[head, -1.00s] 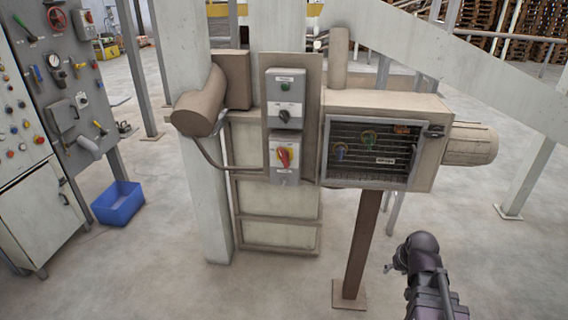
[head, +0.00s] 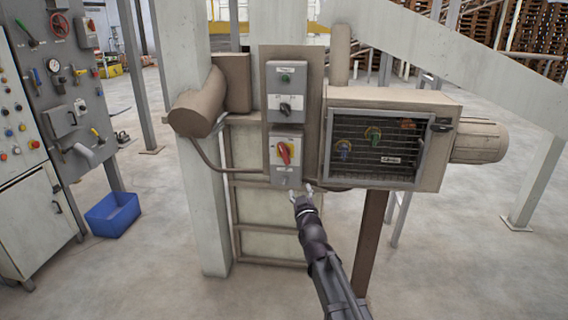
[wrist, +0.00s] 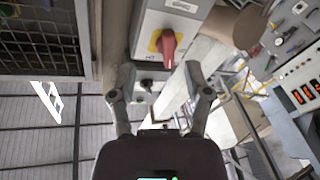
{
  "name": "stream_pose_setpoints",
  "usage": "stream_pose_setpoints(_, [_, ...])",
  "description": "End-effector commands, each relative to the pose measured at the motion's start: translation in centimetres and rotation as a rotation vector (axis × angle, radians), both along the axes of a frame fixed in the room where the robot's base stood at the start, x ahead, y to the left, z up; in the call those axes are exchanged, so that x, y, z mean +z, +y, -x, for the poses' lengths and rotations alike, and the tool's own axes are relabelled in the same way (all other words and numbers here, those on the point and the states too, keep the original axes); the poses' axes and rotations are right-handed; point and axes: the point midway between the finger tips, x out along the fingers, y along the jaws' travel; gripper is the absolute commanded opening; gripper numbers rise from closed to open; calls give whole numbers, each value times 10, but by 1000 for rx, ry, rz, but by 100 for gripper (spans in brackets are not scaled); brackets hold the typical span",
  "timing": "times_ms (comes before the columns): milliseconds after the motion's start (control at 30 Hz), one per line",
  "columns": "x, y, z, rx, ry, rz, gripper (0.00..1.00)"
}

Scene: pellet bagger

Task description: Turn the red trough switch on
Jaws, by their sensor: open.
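The red trough switch (head: 284,153) is a red rotary handle on a yellow plate, on the lower grey box of the column panel. Its handle is tilted in the head view. It also shows in the wrist view (wrist: 167,46), above and beyond my fingertips. My gripper (head: 303,189) is open and empty, just below and right of the lower box in the head view. In the wrist view my gripper (wrist: 162,80) has its two fingers spread apart, with the box's lower end and a small dark knob (wrist: 147,84) between them. I see no contact with the red handle.
Above is another grey box with a black rotary switch (head: 285,108) and a green button. A cabinet with a mesh door (head: 376,155) stands close on the right. A control panel (head: 68,85) and a blue bin (head: 113,210) are at left.

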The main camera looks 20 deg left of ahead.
Motion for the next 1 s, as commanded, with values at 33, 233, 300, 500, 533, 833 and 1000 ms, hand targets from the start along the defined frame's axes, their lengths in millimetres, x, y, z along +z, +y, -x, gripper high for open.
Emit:
stream_pose_setpoints(33, [-1,14,1,-11,-45,-17,63])
stream_pose_setpoints(233, [13,39,12,-77,-182,-64,63])
stream_pose_setpoints(300, [16,43,15,-94,-207,-73,63])
stream_pose_setpoints(500, [20,46,18,-114,-234,-84,63])
stream_pose_setpoints(533, [20,46,18,-115,-234,-84,63])
stream_pose_setpoints(833, [21,46,17,-114,-233,-83,63])
stream_pose_setpoints(1000, [23,48,11,-114,-232,-84,63])
